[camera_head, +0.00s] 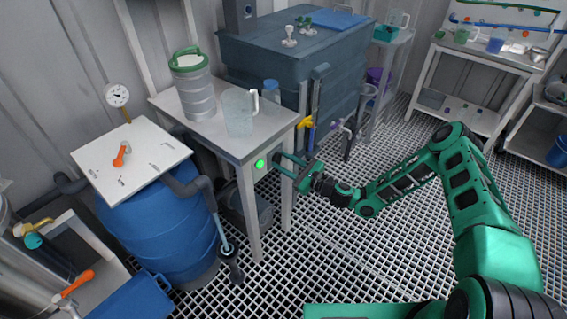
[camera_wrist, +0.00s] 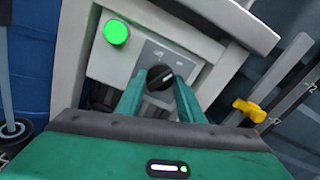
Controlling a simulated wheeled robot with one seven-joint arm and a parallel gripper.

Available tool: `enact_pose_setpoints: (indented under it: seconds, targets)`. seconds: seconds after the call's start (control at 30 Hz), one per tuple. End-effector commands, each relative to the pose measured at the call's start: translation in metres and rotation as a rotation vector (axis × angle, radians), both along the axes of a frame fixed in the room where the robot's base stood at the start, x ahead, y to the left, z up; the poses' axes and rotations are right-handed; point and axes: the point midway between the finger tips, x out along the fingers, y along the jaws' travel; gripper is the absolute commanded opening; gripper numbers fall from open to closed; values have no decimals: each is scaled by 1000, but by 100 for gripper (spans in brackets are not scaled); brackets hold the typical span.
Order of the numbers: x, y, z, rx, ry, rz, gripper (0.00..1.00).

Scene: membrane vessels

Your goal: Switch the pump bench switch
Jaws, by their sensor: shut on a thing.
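The pump bench switch is a black rotary knob (camera_wrist: 160,77) with a white line on a grey plate, seen in the wrist view. The line on the knob is tilted. A lit green lamp (camera_wrist: 116,32) sits to the left of the knob; it also shows in the head view (camera_head: 260,164) on the front of the bench. My gripper (camera_wrist: 160,88) has its two green fingers on either side of the knob, shut on it. In the head view my gripper (camera_head: 281,168) reaches the bench front from the right, and the knob is hard to make out there.
The bench (camera_head: 225,140) carries a clear jug (camera_head: 239,112) and a ribbed canister with a green rim (camera_head: 193,88). A yellow valve handle (camera_wrist: 250,109) is to the right of my gripper. A blue barrel (camera_head: 165,235) stands at left. Grating floor is open at right.

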Motion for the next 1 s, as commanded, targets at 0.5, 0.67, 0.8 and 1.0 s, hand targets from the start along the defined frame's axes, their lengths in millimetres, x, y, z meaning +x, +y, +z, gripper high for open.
enact_pose_setpoints:
  seconds: [0.5, 0.67, 0.8, 1.0]
  targets:
    - [2, -2, 0, -254, -327, -5, 12]
    - [2, -2, 0, -347, -446, -5, 12]
    - [2, -2, 0, -424, -542, -4, 12]
    - [2, -2, 0, -516, -658, -3, 12]
